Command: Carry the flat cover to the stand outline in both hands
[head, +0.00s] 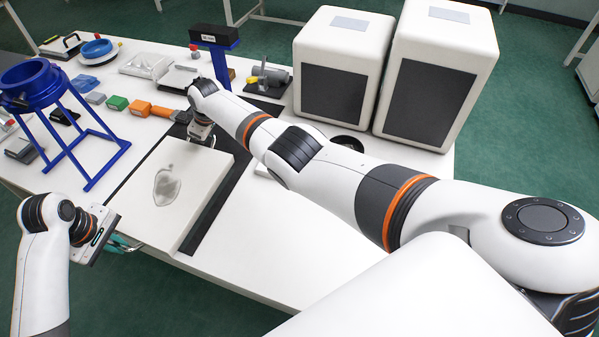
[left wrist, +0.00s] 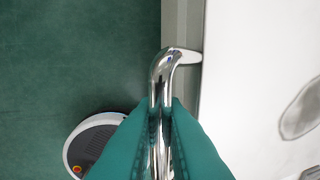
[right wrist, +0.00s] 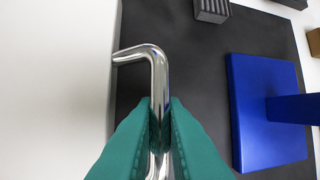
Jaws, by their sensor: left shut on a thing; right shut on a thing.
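The flat cover (head: 202,178) is a white square panel with a grey patch on top. It lies level over a dark strip (head: 212,212) on the table; I cannot tell whether it touches. My left gripper (head: 122,243) is shut on a chrome bar handle (left wrist: 160,85) at the cover's near left edge. My right gripper (head: 203,143) is shut on the chrome handle (right wrist: 158,75) at the far edge, partly hidden by my wrist. The cover also shows in the left wrist view (left wrist: 245,90) and right wrist view (right wrist: 50,90). I cannot make out the stand outline.
A blue ring stand on legs (head: 32,82) is left of the cover. A blue post with a black head (head: 214,38) stands beyond my right gripper. Small blocks and tools lie along the back. Two large white boxes (head: 345,22) stand right. The table's front right is clear.

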